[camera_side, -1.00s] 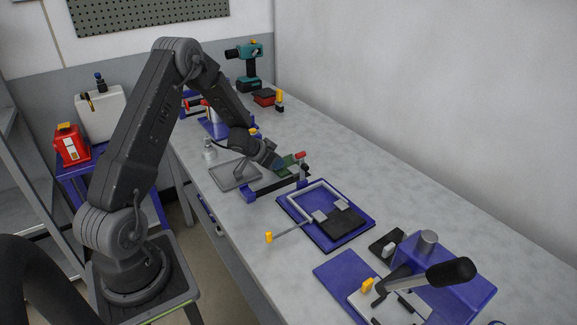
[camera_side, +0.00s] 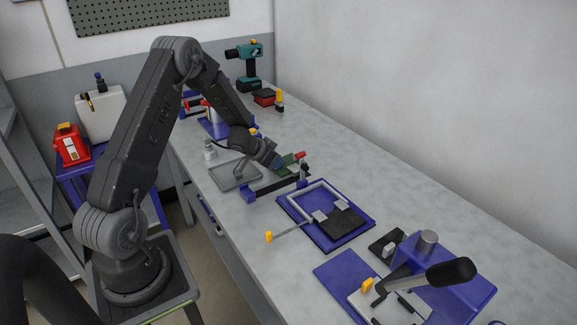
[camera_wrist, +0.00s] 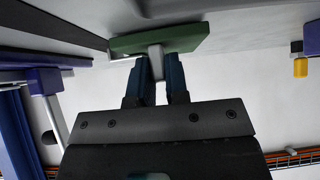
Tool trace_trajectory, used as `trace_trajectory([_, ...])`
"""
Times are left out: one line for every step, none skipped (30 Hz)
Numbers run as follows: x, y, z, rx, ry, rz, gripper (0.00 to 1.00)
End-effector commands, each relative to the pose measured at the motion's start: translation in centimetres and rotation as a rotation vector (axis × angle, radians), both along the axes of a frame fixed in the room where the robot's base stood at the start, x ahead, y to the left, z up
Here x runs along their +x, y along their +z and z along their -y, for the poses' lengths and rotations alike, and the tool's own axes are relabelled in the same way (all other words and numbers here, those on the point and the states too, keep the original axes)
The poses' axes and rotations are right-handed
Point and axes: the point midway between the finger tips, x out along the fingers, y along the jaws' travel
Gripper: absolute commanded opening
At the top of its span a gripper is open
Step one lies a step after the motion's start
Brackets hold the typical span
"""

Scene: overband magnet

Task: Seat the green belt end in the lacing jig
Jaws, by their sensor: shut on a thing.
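My gripper (camera_side: 279,163) is shut on the green belt end (camera_side: 291,158), over the middle of the bench. In the wrist view, the blue fingers (camera_wrist: 158,72) close on a light grey tab at the middle of the green strip (camera_wrist: 185,35). A dark bar with blue end blocks (camera_side: 274,190), which looks like the lacing jig, lies just in front of the belt end in the side view. I cannot tell whether the belt end touches the jig.
A grey tray (camera_side: 226,183) lies left of the jig, with a small bottle (camera_side: 210,150) behind it. The right bench strip along the wall is clear.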

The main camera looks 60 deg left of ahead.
Motion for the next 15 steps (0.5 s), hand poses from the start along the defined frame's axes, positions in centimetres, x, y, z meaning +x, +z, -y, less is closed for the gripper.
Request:
trace_trajectory([0.1, 0.3, 0.0, 0.002, -0.001, 0.002, 0.0])
trace_trajectory([0.1, 0.4, 0.0, 0.002, -0.001, 0.002, 0.0])
trace_trajectory([0.1, 0.6, 0.0, 0.002, -0.001, 0.002, 0.0])
trace_trajectory([0.1, 0.7, 0.0, 0.001, -0.001, 0.002, 0.0])
trace_trajectory([0.0, 0.8, 0.0, 0.0, -0.001, 0.001, 0.0])
trace_trajectory([0.0, 0.9, 0.0, 0.001, -0.002, 0.001, 0.0])
trace_trajectory([0.0, 1.0, 0.0, 0.001, -0.002, 0.001, 0.0])
trace_trajectory([0.0, 1.2, 0.0, 0.001, -0.002, 0.001, 0.0])
trace_trajectory([0.0, 1.3, 0.0, 0.0, -0.001, 0.001, 0.0])
trace_trajectory([0.0, 1.4, 0.0, 0.001, -0.001, 0.002, 0.0])
trace_trajectory([0.0, 1.6, 0.0, 0.001, -0.002, 0.001, 0.0])
trace_trajectory([0.0, 1.7, 0.0, 0.001, -0.002, 0.001, 0.0])
trace_trajectory([0.0, 1.8, 0.0, 0.001, -0.001, 0.001, 0.0])
trace_trajectory([0.0, 1.9, 0.0, 0.001, -0.001, 0.001, 0.0])
trace_trajectory([0.0, 2.1, 0.0, 0.001, -0.001, 0.001, 0.0])
